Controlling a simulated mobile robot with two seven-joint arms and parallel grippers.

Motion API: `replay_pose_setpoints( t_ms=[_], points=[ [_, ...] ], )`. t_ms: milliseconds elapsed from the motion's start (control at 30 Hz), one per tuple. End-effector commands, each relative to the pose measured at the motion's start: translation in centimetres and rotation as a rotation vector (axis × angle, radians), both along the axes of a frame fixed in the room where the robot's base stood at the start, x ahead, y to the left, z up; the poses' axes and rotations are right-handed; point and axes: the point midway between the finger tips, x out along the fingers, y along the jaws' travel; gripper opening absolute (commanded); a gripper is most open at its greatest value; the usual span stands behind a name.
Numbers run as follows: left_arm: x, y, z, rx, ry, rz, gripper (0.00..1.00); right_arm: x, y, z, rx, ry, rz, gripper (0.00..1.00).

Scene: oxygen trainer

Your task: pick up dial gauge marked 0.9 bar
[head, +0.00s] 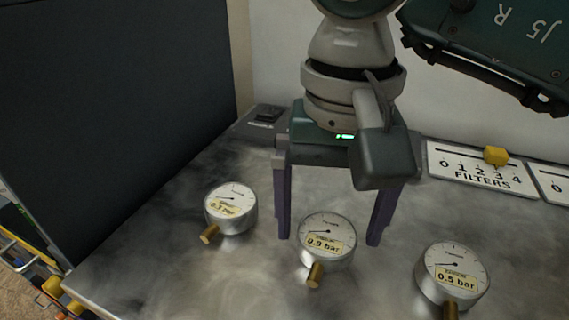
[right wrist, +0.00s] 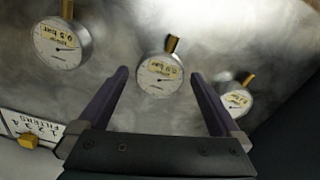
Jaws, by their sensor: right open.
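The dial gauge marked 0.9 bar (head: 327,238) lies face up on the metal table, its brass stem pointing toward the front. My right gripper (head: 330,240) is open, with one purple finger to the left of this gauge and one to the right, apart from it. In the right wrist view the 0.9 bar gauge (right wrist: 160,74) shows between and slightly beyond the two fingertips (right wrist: 160,73). The gauge is not held. My left gripper is not in view.
A gauge marked 0.3 bar or similar (head: 231,207) lies to the left, and a 0.5 bar gauge (head: 453,271) to the right. A FILTERS scale panel (head: 470,180) with a yellow slider (head: 496,156) is at the back right. A dark panel (head: 110,120) stands at left.

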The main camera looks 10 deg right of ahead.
Motion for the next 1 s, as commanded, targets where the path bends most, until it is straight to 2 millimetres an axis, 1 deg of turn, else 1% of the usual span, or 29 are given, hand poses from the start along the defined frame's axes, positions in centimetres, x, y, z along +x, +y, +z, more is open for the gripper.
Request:
replay_pose_setpoints(
  t_ms=[33,100,333,1000],
  points=[
    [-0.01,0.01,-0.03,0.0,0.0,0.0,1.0,-0.09,0.02,-0.61,0.001,0.003,0.0,1.0],
    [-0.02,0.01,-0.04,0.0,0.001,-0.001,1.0,-0.01,0.0,-1.02,0.0,0.0,0.0,1.0],
    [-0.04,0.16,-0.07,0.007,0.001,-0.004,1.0,0.01,0.01,-1.13,0.001,-0.001,0.001,1.0],
    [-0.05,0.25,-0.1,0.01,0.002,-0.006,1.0,0.01,0.01,-1.09,0.001,-0.001,0.001,0.25]
  ],
)
